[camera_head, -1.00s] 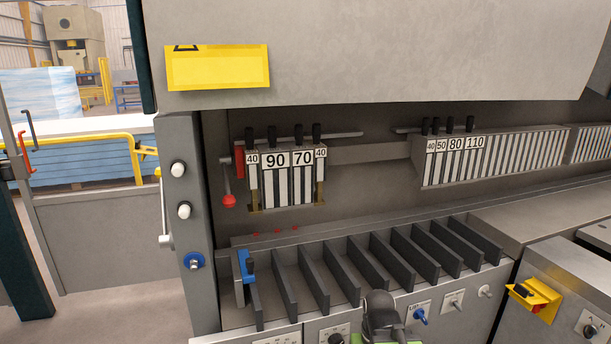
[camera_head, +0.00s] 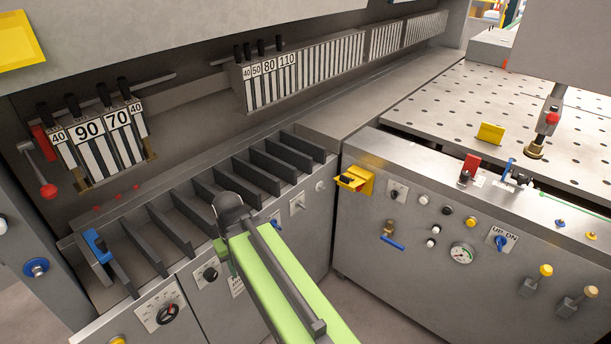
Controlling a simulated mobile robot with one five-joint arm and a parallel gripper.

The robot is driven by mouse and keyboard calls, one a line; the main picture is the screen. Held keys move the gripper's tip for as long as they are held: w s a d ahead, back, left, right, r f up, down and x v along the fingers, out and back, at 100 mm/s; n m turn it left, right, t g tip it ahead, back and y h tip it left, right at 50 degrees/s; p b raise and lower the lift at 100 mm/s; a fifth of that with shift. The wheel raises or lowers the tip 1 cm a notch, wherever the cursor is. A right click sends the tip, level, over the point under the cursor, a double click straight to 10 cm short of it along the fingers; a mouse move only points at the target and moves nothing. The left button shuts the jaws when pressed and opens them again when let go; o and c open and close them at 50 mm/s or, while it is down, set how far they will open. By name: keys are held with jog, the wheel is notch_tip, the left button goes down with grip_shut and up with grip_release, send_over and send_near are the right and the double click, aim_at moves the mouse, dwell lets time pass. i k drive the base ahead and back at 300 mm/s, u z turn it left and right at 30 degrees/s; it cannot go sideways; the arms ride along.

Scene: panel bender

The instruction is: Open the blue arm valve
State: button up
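A small brass valve with a blue lever arm (camera_head: 392,241) is on the front of the grey cabinet at the right, below its top edge. The blue lever slants down to the right from the brass body. My green arm (camera_head: 285,285) with a black joint rises from the bottom middle, to the left of the valve and apart from it. My gripper's fingers cannot be made out in this view.
A yellow bracket (camera_head: 354,180), a pressure gauge (camera_head: 461,253) and a blue UP DN knob (camera_head: 498,240) are near the valve. A slotted rack (camera_head: 180,225) stands behind my arm. The floor gap (camera_head: 345,300) before the cabinet looks clear.

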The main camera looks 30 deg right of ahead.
aim_at(383, 237)
jog(key=z, duration=0.55)
jog(key=i, duration=0.35)
jog(key=u, duration=0.05)
